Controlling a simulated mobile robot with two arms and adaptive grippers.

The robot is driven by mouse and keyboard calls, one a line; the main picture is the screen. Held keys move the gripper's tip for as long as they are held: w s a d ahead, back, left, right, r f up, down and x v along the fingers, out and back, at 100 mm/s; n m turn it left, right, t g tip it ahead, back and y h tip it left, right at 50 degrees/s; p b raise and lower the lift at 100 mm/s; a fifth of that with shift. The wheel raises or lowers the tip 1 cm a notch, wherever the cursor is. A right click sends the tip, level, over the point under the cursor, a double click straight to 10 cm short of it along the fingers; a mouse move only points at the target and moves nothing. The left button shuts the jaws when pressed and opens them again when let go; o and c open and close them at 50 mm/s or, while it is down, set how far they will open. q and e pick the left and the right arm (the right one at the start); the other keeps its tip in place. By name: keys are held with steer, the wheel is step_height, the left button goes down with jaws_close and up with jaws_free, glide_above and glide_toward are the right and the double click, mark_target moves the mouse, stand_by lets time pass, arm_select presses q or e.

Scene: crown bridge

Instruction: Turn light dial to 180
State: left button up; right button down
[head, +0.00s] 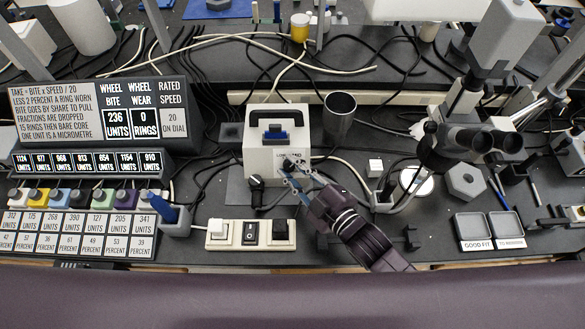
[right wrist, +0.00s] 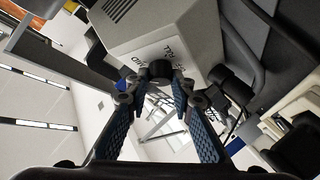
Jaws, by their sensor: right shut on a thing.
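The white light box (head: 277,138) with a black carry handle stands at the middle of the bench. Its small black dial (head: 286,162) sits low on the right of its front face, under lettering too small to read fully. My right gripper (head: 291,170) comes in from the lower right and is shut on the dial. In the right wrist view the dial (right wrist: 160,70) shows between the fingertips of the gripper (right wrist: 157,88), against the box face (right wrist: 165,35). The fingers hide part of the dial, and I cannot read its setting. My left gripper is not in view.
A power strip (head: 249,235) lies in front of the box. A dark metal cup (head: 340,113) stands behind right. A microscope (head: 484,140) and two labelled trays (head: 474,232) are at the right. Display boards (head: 97,110) fill the left. Cables cross the bench.

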steer(key=shift+f, duration=0.1)
steer(key=c, duration=1.7)
jaws_free()
steer(key=shift+o, duration=0.2)
steer(key=shift+s+d, duration=0.1)
steer(key=v, duration=1.2)
